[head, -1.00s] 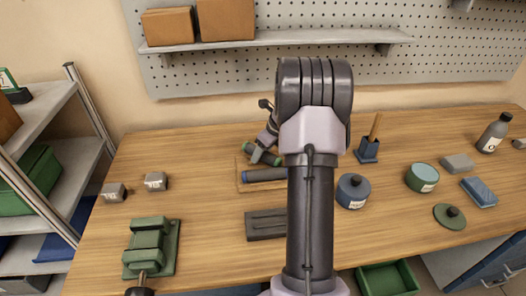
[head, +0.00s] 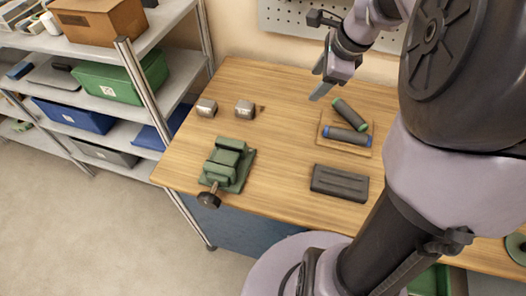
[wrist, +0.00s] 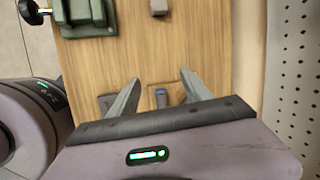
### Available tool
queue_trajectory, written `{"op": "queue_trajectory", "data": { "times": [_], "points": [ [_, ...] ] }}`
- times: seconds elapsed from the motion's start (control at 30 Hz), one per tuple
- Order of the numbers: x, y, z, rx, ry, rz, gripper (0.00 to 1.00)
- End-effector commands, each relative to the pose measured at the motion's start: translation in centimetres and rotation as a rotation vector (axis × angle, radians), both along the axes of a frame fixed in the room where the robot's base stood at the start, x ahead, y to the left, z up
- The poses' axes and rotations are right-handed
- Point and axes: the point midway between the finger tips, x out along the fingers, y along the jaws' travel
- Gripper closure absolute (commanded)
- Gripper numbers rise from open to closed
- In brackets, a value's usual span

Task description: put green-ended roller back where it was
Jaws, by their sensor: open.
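The green-ended roller (head: 350,114), dark with green ends, lies slanted at the back of a shallow wooden tray (head: 322,141). The blue-ended roller (head: 346,136) lies across the tray in front of it. I cannot tell whether the rollers touch. My gripper (head: 322,90) is open and empty, above the table to the left of the tray and apart from both rollers. In the wrist view, a blue roller end (wrist: 161,91) shows between the open fingers; the green-ended roller is not visible there.
A dark grooved block (head: 339,183) lies in front of the tray. A green vise-like fixture (head: 229,163) and two small grey blocks (head: 206,107) (head: 244,108) stand at left. Shelves (head: 109,81) stand left of the table. My arm hides the table's right part.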

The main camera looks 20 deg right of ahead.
Motion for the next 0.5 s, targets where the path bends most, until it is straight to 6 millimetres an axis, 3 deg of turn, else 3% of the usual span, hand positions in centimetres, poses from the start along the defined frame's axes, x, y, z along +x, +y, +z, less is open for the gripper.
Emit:
{"op": "queue_trajectory", "data": {
  "times": [0.03,0.1,0.2,0.33,0.5],
  "points": [
    [-1.4,5.4,1.9,-0.093,-0.033,0.231,0.44],
    [-4.6,12.0,3.4,-0.240,-0.081,0.587,0.44],
    [-9.9,18.5,3.6,-0.430,-0.155,1.024,0.44],
    [-14.8,22.5,2.4,-0.602,-0.232,1.395,0.44],
    [-16.8,23.6,1.6,-0.679,-0.266,1.550,0.44]
  ]
}}
